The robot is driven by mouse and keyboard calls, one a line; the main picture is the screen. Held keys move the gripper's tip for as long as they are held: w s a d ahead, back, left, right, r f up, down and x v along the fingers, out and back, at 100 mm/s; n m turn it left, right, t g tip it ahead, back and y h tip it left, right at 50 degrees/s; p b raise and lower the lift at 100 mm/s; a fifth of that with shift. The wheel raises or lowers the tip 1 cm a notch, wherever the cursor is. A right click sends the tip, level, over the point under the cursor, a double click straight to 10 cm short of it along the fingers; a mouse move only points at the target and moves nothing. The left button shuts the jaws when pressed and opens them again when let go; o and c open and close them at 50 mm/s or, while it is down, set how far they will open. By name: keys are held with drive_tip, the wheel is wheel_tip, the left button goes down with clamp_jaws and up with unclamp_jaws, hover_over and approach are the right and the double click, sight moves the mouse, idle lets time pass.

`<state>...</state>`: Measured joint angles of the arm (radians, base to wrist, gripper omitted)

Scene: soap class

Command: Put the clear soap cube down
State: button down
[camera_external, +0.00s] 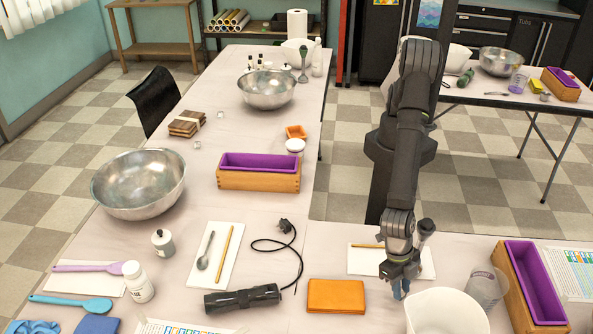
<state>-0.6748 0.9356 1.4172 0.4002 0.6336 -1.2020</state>
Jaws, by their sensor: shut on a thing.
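My gripper (400,288) points down at the lower right, just left of the white bowl's rim and in front of a white board. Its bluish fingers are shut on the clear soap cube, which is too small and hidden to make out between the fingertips. I cannot tell how high the fingertips are above the table. Two other small clear cubes lie on the left table, one (197,145) by the brown stack and one (220,114) a little behind it.
A white bowl (445,314) stands right of my gripper, with a clear cup (485,287) and a purple-lined wooden mould (533,283) beyond. The white board (365,261) holds a wooden stick. Bare table shows between cloth and black cable (298,262).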

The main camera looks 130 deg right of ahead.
drive_tip(key=s+a, duration=0.3)
drive_tip(key=shift+w+d+f, duration=0.15)
drive_tip(key=shift+f, duration=0.4)
drive_tip(key=shift+f, duration=0.1)
drive_tip(key=c, duration=1.3)
unclamp_jaws()
drive_tip(key=shift+o, duration=0.2)
drive_tip(key=shift+d+r, duration=0.1)
drive_tip(key=shift+r, duration=0.35)
drive_tip(key=d, duration=1.2)
drive_tip(key=shift+d+r, duration=0.1)
drive_tip(key=shift+r, duration=0.15)
